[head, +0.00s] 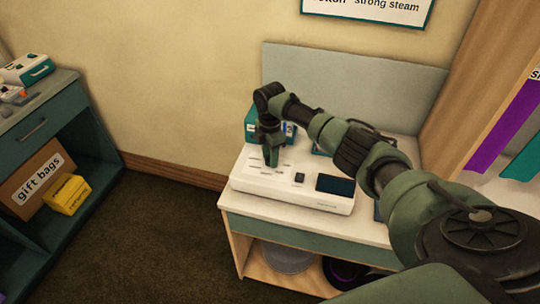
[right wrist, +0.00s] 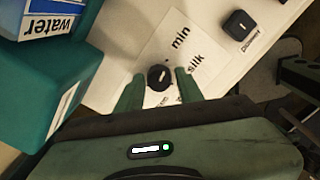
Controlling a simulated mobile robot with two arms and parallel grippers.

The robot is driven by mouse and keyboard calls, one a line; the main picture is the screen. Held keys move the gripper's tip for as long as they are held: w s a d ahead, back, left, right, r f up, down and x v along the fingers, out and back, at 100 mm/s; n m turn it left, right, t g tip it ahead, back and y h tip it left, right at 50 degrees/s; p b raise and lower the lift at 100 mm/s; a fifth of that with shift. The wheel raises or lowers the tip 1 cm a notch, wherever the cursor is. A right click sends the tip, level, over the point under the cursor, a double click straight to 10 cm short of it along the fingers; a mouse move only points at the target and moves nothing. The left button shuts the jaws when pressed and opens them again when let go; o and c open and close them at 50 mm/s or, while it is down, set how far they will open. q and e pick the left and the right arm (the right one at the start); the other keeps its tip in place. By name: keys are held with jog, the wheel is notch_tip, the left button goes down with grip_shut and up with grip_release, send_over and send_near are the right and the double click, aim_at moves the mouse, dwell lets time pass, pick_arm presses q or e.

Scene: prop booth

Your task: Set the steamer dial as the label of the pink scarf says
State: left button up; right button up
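The steamer (head: 285,195) is a white box on the table in the head view. My right gripper (head: 272,158) points down at its left part. In the right wrist view, the black round dial (right wrist: 159,77) with a short light mark sits between the fingertips of my right gripper (right wrist: 159,80). The fingers are apart, with slight gaps beside the dial. Around it I read "min" and "silk"; other lettering is hidden behind the fingers. No pink scarf shows; a purple cloth (head: 503,127) and a teal cloth (head: 522,158) hang at right. My left gripper is out of view.
A teal box labelled "water" (right wrist: 45,40) stands close beside my right gripper. A black square button (right wrist: 239,22) is on the steamer. The wall sign (head: 370,8) is cut off, showing "strong steam". A dark cabinet (head: 45,115) with a yellow box (head: 68,194) stands at left.

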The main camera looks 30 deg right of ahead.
jog(key=c, duration=0.5)
grip_shut()
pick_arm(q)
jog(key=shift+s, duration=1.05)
